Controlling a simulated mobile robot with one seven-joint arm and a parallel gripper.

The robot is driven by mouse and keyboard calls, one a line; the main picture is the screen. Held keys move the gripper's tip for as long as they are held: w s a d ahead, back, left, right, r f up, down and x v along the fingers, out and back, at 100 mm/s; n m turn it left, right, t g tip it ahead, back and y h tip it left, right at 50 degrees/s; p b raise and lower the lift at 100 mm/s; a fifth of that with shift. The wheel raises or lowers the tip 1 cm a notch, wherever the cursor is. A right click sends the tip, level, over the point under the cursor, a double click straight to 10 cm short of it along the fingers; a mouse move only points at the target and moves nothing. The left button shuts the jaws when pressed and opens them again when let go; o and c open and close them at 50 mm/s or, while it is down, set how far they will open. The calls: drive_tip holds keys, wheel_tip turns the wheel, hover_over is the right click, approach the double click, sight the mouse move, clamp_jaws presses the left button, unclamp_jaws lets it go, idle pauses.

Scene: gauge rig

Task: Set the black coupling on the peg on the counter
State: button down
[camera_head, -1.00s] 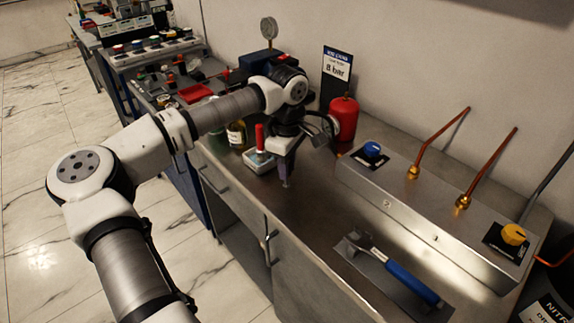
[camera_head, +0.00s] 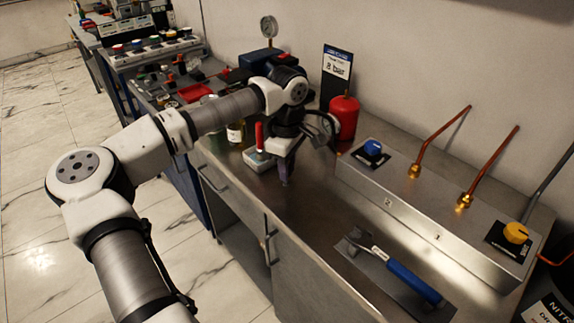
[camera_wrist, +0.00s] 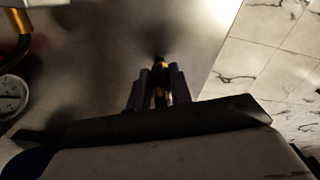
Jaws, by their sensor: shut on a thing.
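My gripper (camera_head: 285,170) points straight down over the bare steel counter (camera_head: 310,225), its fingertips close to the surface. In the wrist view my gripper (camera_wrist: 159,88) is shut on a small dark piece with brass-coloured bands, the black coupling (camera_wrist: 161,96), between two purple-grey fingers. In the head view the fingers hide most of the coupling. I cannot make out the peg; a dark blurred patch lies just beyond the fingertips in the wrist view. Whether the coupling touches the peg cannot be told.
A white tray (camera_head: 259,163) with a red-handled item (camera_head: 259,136) stands just left of my gripper. A red canister (camera_head: 343,118) stands behind right. A steel manifold (camera_head: 425,215) with knobs and copper pipes is at right. A blue-handled tool (camera_head: 413,283) lies in front.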

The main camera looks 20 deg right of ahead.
drive_tip(key=shift+f+b, duration=0.45)
drive_tip(key=shift+f, duration=0.25)
drive_tip(key=shift+f, duration=0.25)
idle(0.4)
drive_tip(key=c, duration=0.9)
unclamp_jaws()
drive_tip(key=shift+o, duration=0.2)
drive_tip(key=shift+r, duration=0.1)
wheel_tip(320, 180, up, 14)
drive_tip(key=shift+f+b, duration=0.15)
drive_tip(key=shift+b, duration=0.9)
